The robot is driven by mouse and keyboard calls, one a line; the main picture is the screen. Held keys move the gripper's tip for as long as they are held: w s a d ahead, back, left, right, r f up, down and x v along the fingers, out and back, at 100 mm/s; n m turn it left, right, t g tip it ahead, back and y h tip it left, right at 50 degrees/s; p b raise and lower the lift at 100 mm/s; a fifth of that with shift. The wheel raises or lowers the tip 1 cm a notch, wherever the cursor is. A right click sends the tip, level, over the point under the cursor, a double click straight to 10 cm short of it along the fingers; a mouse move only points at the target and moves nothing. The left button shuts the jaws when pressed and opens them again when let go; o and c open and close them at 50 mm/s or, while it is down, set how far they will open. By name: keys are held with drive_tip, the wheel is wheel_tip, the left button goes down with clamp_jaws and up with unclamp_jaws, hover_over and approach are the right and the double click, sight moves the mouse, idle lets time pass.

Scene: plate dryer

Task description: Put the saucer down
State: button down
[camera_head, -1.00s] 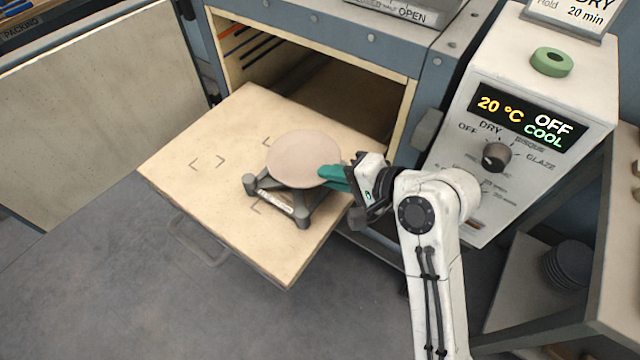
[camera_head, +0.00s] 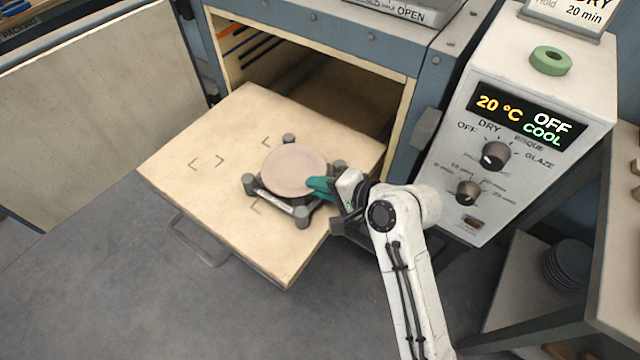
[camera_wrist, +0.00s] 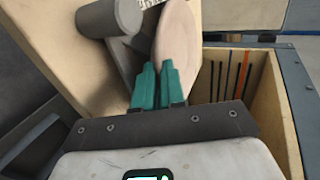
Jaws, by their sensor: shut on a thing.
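The saucer (camera_head: 293,168) is a round, pale pinkish disc. It lies about level over a dark grey stand (camera_head: 256,186) with several posts, on the pulled-out wooden shelf. My gripper (camera_head: 318,186) has teal fingers and is shut on the saucer's right edge. I cannot tell whether the saucer touches the stand.
The wooden shelf (camera_head: 215,205) has bare room at left, with corner marks. The open dryer chamber (camera_head: 340,90) is behind it. The control panel (camera_head: 530,125) reads 20 °C, OFF, COOL. Dark plates (camera_head: 567,265) are stacked at lower right.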

drive_tip(key=c, duration=1.2)
unclamp_jaws()
drive_tip(key=v, duration=1.2)
drive_tip(key=s+d+f+n+g+h, duration=0.2)
drive_tip(key=s+d+f, duration=0.3)
drive_tip(key=s, duration=0.3)
drive_tip(key=s+d+f+n+g+h, duration=0.2)
drive_tip(key=s+d+f+n+h, duration=0.1)
drive_tip(key=s, duration=0.5)
drive_tip(key=s+d+f+n+g+h, duration=0.2)
drive_tip(key=s+d+f+h, duration=0.3)
drive_tip(key=s+d+f, duration=0.2)
drive_tip(key=shift+s+d+n+g, duration=0.35)
drive_tip(key=shift+s+d, duration=0.35)
drive_tip(key=shift+s, duration=0.35)
